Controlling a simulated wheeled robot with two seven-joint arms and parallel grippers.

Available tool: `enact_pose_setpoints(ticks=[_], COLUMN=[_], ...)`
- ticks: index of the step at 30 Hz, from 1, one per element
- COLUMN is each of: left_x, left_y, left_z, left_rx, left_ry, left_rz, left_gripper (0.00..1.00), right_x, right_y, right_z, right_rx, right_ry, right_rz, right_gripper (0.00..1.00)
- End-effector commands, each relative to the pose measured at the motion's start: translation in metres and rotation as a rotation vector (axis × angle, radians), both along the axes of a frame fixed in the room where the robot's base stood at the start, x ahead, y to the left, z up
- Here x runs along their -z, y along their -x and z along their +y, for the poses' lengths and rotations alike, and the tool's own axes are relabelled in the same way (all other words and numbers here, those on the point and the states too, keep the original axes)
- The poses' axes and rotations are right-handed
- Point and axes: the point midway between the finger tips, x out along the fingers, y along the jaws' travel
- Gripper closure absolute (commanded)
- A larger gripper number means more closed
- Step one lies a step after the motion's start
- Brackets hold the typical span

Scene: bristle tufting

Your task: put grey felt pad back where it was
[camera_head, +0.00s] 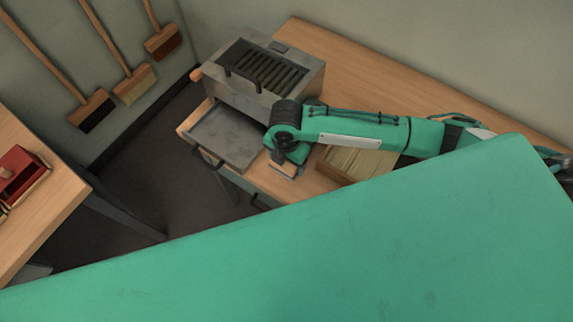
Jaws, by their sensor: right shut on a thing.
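My right gripper (282,170), at the end of the teal arm that comes in from the right, points down at the front of the wooden bench. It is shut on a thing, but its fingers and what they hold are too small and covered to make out. I cannot pick out a grey felt pad for certain. A flat grey tray-like surface (225,138) lies just left of the gripper, in front of the metal machine (255,85). My left gripper is not in view.
A wooden box of pale bristles (352,162) stands right of the gripper, partly under my arm. Brooms (92,110) lean on the left wall. A red box (20,172) is on another bench (45,215). A large teal surface of mine hides the lower picture.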

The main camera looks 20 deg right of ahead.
Motion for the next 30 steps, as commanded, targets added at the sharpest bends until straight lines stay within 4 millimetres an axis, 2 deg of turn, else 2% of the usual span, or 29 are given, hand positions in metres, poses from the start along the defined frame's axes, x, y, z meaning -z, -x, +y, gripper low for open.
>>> enact_pose_setpoints(ticks=[8,20,21,24,30], left_x=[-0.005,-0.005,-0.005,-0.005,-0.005], left_y=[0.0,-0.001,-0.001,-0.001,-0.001], left_z=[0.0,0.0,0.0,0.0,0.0], left_rx=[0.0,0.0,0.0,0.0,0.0], left_ry=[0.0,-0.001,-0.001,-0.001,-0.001], left_rz=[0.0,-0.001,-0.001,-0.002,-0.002], left_gripper=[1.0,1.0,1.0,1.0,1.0], right_x=[0.038,0.044,0.044,0.044,0.044], right_y=[0.001,0.0,0.0,0.0,0.0], right_z=[0.0,0.0,0.0,0.0,0.0], right_rx=[0.001,0.0,0.0,0.0,0.0], right_ry=[0.002,0.001,0.001,0.001,0.001], right_rz=[0.002,0.001,0.001,0.001,0.001], right_gripper=[0.45,0.45,0.21,0.02,0.02])
